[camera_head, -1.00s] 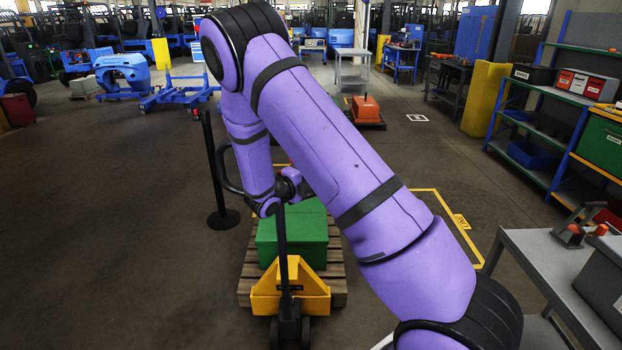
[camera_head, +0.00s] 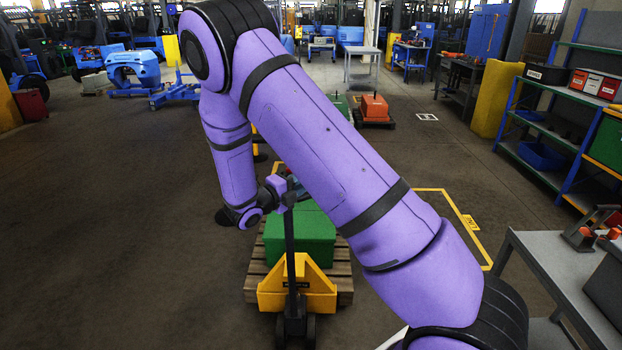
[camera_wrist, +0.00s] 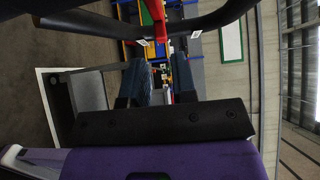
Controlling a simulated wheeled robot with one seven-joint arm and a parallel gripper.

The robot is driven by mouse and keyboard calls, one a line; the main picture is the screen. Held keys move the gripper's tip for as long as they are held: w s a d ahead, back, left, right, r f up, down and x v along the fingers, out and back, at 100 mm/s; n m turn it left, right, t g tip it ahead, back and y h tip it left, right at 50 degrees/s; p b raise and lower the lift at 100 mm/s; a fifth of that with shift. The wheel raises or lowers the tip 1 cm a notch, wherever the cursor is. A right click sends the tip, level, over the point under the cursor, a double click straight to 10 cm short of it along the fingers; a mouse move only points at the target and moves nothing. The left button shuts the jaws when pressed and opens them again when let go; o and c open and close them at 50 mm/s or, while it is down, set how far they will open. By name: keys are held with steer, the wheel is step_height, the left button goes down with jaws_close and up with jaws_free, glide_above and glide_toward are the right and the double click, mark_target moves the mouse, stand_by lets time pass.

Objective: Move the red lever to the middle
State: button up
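The red lever (camera_wrist: 156,20) shows at the top of the wrist view, inside the black loop handle (camera_wrist: 225,16), slightly tilted. My gripper (camera_wrist: 158,68) is open, its two dark fingers apart with nothing gripped between them. The lever appears just beyond the fingertips, roughly in line with the gap; the exact distance is unclear. In the head view the handle's black shaft (camera_head: 291,250) rises from the yellow pallet truck (camera_head: 310,292). My wrist and arm hide the lever and most of the handle's top there.
A green box (camera_head: 300,240) sits on a wooden pallet (camera_head: 345,284) behind the truck's yellow frame. A grey table (camera_head: 545,265) stands at the right, near a blue-framed shelf (camera_head: 535,140). The floor at the left is largely clear.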

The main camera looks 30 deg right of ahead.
steer(key=shift+s+a, duration=0.25)
steer(key=shift+a, duration=1)
steer(key=shift+r, duration=0.1)
steer(key=s+d+r+m+g+y, duration=0.1)
steer(key=s+r+m+g+y, duration=0.25)
steer(key=s+r+m, duration=0.55)
steer(key=s+d+r+m+g+y, duration=0.2)
steer(key=s+r+m+y, duration=0.35)
steer(key=m, duration=0.55)
steer(key=s+a+r+m+t+y, duration=0.3)
steer(key=s+a+r+m+y, duration=0.1)
steer(key=s+m, duration=0.5)
steer(key=s+a+r+m+t+y, duration=0.4)
steer(key=s+r+m, duration=0.2)
steer(key=s+m, duration=0.3)
steer(key=shift+a+r+y, duration=0.2)
steer(key=shift+r+y, duration=0.1)
